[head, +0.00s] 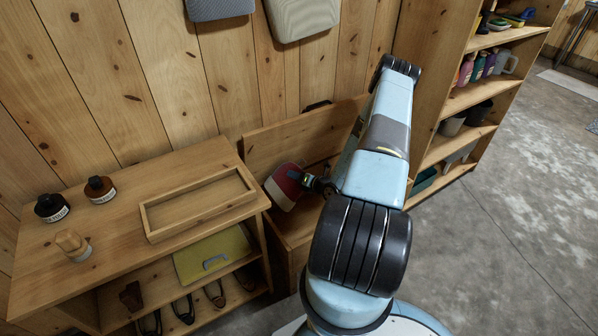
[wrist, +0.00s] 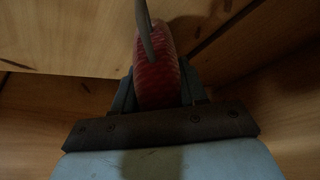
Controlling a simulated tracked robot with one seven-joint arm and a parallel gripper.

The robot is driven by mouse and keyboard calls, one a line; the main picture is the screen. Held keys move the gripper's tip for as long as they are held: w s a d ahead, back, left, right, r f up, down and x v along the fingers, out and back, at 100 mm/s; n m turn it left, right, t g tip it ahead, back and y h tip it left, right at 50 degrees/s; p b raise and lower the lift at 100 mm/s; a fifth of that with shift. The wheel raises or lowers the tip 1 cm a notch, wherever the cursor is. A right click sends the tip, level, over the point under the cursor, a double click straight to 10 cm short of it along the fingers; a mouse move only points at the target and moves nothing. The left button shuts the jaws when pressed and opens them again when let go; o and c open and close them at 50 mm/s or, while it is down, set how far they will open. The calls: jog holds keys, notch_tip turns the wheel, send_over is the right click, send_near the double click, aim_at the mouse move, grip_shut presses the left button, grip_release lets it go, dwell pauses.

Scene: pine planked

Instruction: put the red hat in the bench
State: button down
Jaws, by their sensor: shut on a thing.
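The red hat (head: 284,184), with a pale grey edge, is at the left end of the bench opening in the head view. In the wrist view the red knitted hat (wrist: 157,80) is pinched between both fingers, with a grey strip across it. My gripper (head: 306,180) is shut on the hat. The wooden bench (head: 275,146) has its lid raised toward the wall, and the hat is at or inside its opening; its exact height above the floor of the bench cannot be told. My arm hides the bench's right part.
A wooden shoe table (head: 110,210) stands left of the bench, with a shallow tray (head: 165,237), dark jars (head: 52,207) and a wooden brush on top. Shoes and a yellow clipboard lie below. A tall shelf (head: 455,165) stands right. Concrete floor (head: 500,250) is clear at right.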

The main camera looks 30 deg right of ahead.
notch_tip(320, 180, down, 10)
jog(key=shift+f, duration=0.25)
dwell(0.5)
jog(key=shift+a, duration=0.1)
jog(key=c, duration=0.5)
grip_release()
jog(key=shift+c, duration=0.2)
jog(key=v, duration=0.9)
